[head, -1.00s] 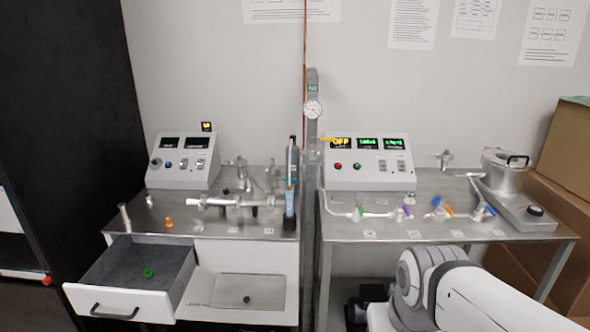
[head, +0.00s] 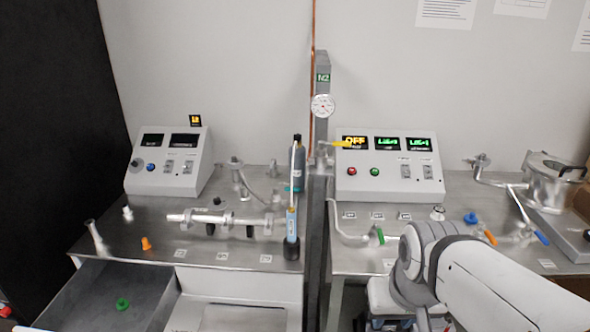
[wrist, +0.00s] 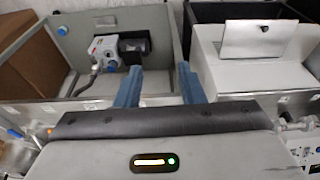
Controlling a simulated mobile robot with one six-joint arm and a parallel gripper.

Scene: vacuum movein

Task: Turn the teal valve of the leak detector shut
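I cannot pick out the teal valve with certainty in either view. In the head view a small teal spot (head: 288,188) shows beside a dark upright cylinder (head: 298,165) at the right end of the left bench; it is too small to tell whether it is a valve handle. Which unit is the leak detector is also unclear. My gripper (wrist: 160,85) shows in the wrist view with its two blue-grey fingers apart and nothing between them. It is outside the head view, where only my arm shows at lower right.
The left bench (head: 140,238) carries a control box (head: 170,165) and steel piping (head: 220,218); its drawer (head: 85,300) stands open. The right bench has a display box (head: 388,165) and several coloured valves. In the wrist view a grey bin (wrist: 75,45) holds a device with a blue knob (wrist: 112,65).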

